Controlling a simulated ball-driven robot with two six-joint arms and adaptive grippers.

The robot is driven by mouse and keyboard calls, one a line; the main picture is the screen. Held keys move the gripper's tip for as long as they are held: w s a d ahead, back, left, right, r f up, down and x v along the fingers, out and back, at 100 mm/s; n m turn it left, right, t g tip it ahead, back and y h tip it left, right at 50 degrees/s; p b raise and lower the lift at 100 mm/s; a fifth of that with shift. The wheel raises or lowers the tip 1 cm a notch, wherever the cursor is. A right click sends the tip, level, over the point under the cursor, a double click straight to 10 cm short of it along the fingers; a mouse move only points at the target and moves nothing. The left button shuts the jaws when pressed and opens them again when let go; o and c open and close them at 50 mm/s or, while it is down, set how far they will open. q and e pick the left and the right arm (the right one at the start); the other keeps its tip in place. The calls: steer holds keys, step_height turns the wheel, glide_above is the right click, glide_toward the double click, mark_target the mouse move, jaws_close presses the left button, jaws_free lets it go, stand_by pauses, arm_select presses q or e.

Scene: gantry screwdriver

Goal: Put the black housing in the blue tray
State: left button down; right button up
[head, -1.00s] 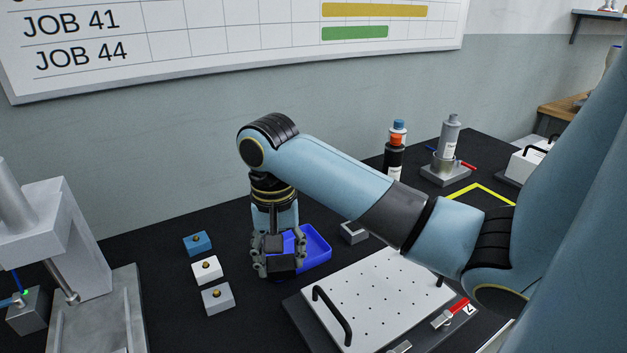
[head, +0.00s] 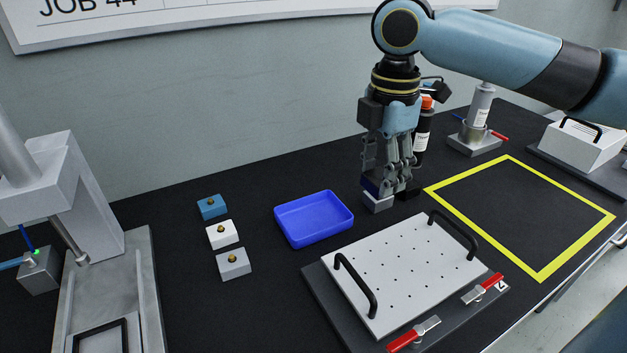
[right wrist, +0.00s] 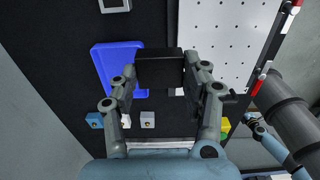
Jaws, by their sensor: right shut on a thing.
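The black housing (right wrist: 160,70) is a dark block held between the fingertips of my right gripper in the right wrist view. My right gripper (head: 392,188) is shut on it. In the head view it hangs to the right of the blue tray (head: 313,218), and the housing is mostly lost against the fingers and dark mat. The tray looks empty in the head view. In the right wrist view the tray (right wrist: 103,65) is left of the housing, which partly overlaps its edge in the picture. My left gripper is not in view.
A small grey block (head: 378,203) is below the right fingers. A white perforated plate (head: 405,270) with black handles lies in front. Blue (head: 212,207), white (head: 222,235) and grey (head: 233,264) blocks stand left of the tray. Bottles (head: 423,135) stand behind the gripper.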

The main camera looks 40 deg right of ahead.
steer(key=w+a+f+b, duration=0.1)
steer(key=w+f, duration=0.1)
steer(key=w, duration=0.1)
steer(key=w+a+f+b, duration=0.1)
steer(key=w+a+f, duration=0.1)
steer(key=w, duration=0.1)
steer(key=w+a+f+b, duration=0.2)
steer(key=w+f, duration=0.1)
steer(key=w, duration=0.1)
steer(key=shift+w, duration=0.1)
step_height(320, 180, down, 4)
steer(key=shift+b, duration=0.55)
steer(key=o, duration=1)
